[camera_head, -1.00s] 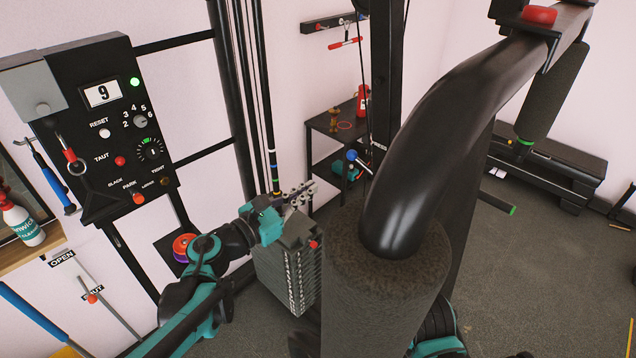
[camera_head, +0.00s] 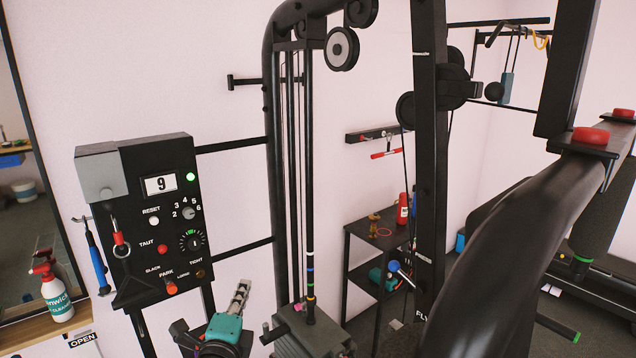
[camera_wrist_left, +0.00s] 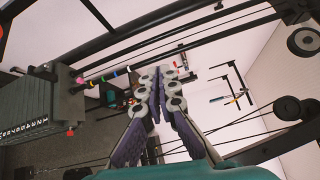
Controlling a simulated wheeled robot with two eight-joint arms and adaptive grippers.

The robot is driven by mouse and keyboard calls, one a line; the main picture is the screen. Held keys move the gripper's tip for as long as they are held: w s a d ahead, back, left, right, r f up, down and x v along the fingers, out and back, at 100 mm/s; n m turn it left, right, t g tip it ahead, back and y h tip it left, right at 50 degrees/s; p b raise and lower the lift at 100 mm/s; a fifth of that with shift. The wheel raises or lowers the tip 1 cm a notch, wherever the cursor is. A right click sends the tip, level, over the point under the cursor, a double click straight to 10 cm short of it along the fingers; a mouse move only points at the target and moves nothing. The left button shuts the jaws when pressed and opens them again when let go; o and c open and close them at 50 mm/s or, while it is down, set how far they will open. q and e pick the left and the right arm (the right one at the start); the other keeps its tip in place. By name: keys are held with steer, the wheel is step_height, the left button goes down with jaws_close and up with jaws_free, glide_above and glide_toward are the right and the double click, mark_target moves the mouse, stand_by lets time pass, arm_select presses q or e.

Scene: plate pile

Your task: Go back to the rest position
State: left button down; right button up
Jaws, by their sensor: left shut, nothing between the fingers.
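My left gripper (camera_head: 242,288) is low in the head view, its purple-grey fingers pointing up from the teal wrist. It is just left of the dark weight plate pile (camera_head: 302,338) and apart from it. In the left wrist view the two fingers (camera_wrist_left: 163,76) are closed together with nothing between them. There the plate pile (camera_wrist_left: 35,115) stands at the left, with a numbered face and a red pin knob. Only the top of the pile shows in the head view. My right gripper is not in view.
A black control panel (camera_head: 155,255) reading 9, with a green light, hangs left of the gripper. Black uprights and guide rods rise behind the pile. A spray bottle (camera_head: 55,295) stands on a shelf at left. A small black shelf (camera_head: 362,235) is right of the rods.

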arm_select(q)
steer(key=s+a+f+n+g+y+b, duration=0.1)
steer(key=s+a+f+n+g+y, duration=0.15)
steer(key=f+n, duration=0.25)
steer(key=s+a+f+n+g+y, duration=0.1)
steer(key=s+a+f+n+g, duration=0.1)
steer(key=s+a+f+n, duration=0.25)
steer(key=s+d+f+n+g+h+b, duration=0.1)
steer(key=s+d+f+n+g+h, duration=0.2)
steer(key=s+f+n+g, duration=0.3)
steer(key=s+d+f+n, duration=0.1)
steer(key=s+f+n, duration=0.3)
steer(key=s+f, duration=0.2)
steer(key=shift+s+d+f+n, duration=0.15)
steer(key=shift+s+d+n, duration=0.15)
steer(key=shift+s+n, duration=0.1)
